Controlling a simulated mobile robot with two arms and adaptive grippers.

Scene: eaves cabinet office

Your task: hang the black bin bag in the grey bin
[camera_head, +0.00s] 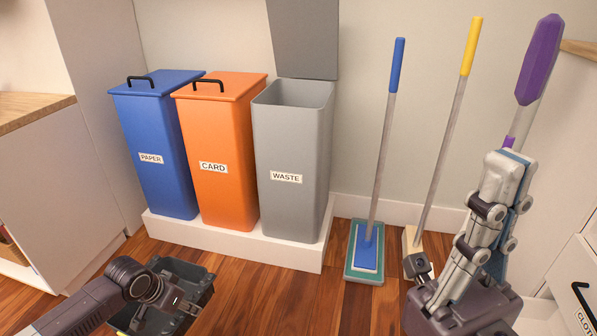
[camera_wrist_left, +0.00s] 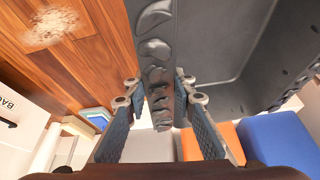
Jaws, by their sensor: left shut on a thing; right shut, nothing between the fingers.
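The grey bin (camera_head: 290,205), labelled WASTE, stands at the right end of a row of bins. Its grey lid (camera_head: 304,38) is up against the wall and its mouth is open. The black bin bag (camera_head: 190,272) shows low in the head view as a dark, open-mouthed shape, partly hidden by my left arm. My left gripper (camera_head: 172,305) is shut on its rim. In the left wrist view the crumpled rim of the bag (camera_wrist_left: 156,50) runs between the fingers. My right gripper (camera_head: 510,165) is shut and empty, pointing up at the right.
A blue PAPER bin (camera_head: 155,185) and an orange CARD bin (camera_head: 212,195) stand left of the grey bin on a white plinth (camera_head: 275,258). A blue mop (camera_head: 377,180) and a yellow-handled broom (camera_head: 445,150) lean right of it. Wooden floor lies in front.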

